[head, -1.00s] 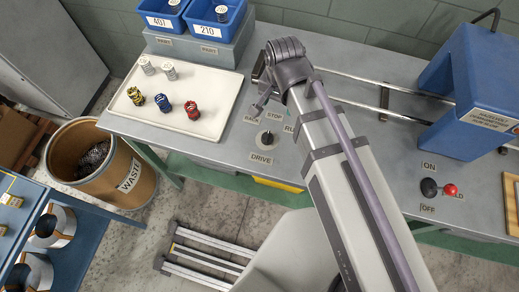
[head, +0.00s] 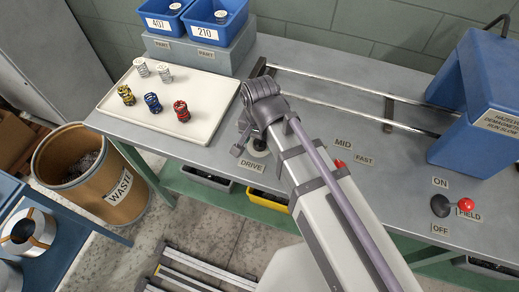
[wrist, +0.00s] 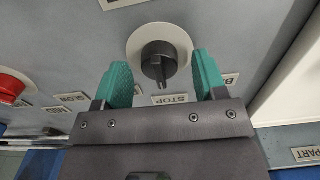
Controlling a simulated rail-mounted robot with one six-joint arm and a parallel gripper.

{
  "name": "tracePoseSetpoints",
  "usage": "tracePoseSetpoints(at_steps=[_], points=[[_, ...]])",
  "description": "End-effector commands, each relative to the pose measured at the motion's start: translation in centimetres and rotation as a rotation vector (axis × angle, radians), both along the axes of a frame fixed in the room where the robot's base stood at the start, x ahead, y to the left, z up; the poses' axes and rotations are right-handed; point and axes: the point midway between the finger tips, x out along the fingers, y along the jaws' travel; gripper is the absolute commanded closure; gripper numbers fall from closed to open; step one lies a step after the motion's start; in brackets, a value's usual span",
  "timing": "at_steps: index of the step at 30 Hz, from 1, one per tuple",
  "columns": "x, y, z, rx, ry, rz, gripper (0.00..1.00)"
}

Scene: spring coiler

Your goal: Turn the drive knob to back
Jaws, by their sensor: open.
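The drive knob (wrist: 159,60) is dark and round with a raised grip, on a pale round plate on the bench. In the wrist view its grip runs roughly toward the STOP label (wrist: 169,99). A label starting with B (wrist: 231,79) is partly hidden by the right finger. My gripper (wrist: 160,66) is open, its green fingers on either side of the knob with gaps visible. In the head view my gripper (head: 246,142) is at the knob (head: 258,146), which is mostly hidden, behind the DRIVE label (head: 251,166).
A white tray (head: 205,122) with several springs lies left of my gripper. A red control (head: 339,163) near the MID and FAST labels is partly behind my arm. Metal rails run behind.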

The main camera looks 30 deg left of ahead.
Motion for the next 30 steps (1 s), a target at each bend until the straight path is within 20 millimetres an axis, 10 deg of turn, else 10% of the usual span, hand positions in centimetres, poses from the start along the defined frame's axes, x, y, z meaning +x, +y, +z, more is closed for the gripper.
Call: tracePoseSetpoints(at_steps=[9,24,30], points=[[0.0,0.0,-0.6,0.0,0.0,0.0,0.36],[0.0,0.0,-0.61,0.0,0.0,0.0,0.84],[0.0,0.0,-0.61,0.0,0.0,0.01,0.84]])
